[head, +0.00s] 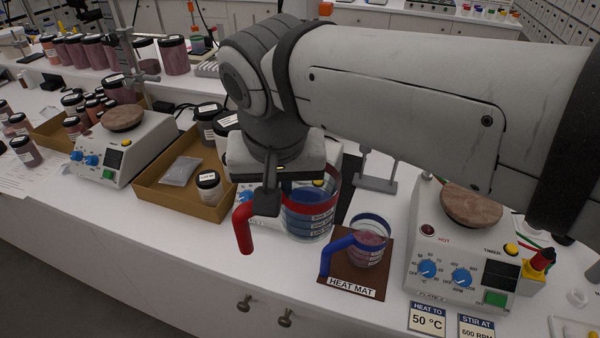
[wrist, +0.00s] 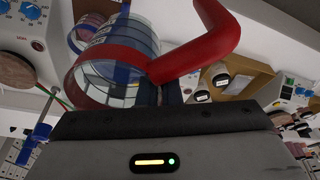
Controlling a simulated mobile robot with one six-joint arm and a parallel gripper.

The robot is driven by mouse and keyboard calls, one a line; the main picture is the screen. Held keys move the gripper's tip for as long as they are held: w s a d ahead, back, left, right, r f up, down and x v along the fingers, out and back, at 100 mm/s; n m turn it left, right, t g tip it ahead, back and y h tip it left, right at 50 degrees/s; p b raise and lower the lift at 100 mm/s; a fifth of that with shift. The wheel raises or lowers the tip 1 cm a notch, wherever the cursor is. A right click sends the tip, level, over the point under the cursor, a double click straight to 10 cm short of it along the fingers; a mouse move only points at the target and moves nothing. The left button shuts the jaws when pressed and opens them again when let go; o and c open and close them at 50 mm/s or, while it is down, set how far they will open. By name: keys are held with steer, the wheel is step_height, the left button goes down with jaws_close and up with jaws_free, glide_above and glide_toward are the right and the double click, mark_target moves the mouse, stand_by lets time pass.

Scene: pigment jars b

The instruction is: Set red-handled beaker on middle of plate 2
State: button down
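The red-handled beaker (head: 311,216) is clear, with a red rim band and bluish contents. It is in front of the middle hot plate (head: 333,160), left of the heat mat. My gripper (head: 268,200) is at the red handle, its finger over the handle's upper bar, and appears shut on it. In the wrist view the beaker (wrist: 118,62) and its red handle (wrist: 205,50) lie right before my gripper (wrist: 172,92). My gripper and the beaker hide most of the middle hot plate, including its top. The plate labels are too small to read surely.
A blue-handled beaker (head: 369,244) stands on the brown heat mat (head: 333,268). A right hot plate (head: 452,250) and left hot plate (head: 135,150) have brown round tops. A cardboard tray (head: 165,197) with jars is left of my gripper. A metal stand (head: 377,183) rises behind the mat.

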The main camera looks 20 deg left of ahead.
steer(key=a+p, duration=0.3)
steer(key=a, duration=0.9)
steer(key=shift+a+p, duration=0.3)
steer(key=shift+a, duration=0.05)
steer(key=w+p, duration=1.1)
steer(key=w, duration=1.9)
stand_by(0.4)
stand_by(1.2)
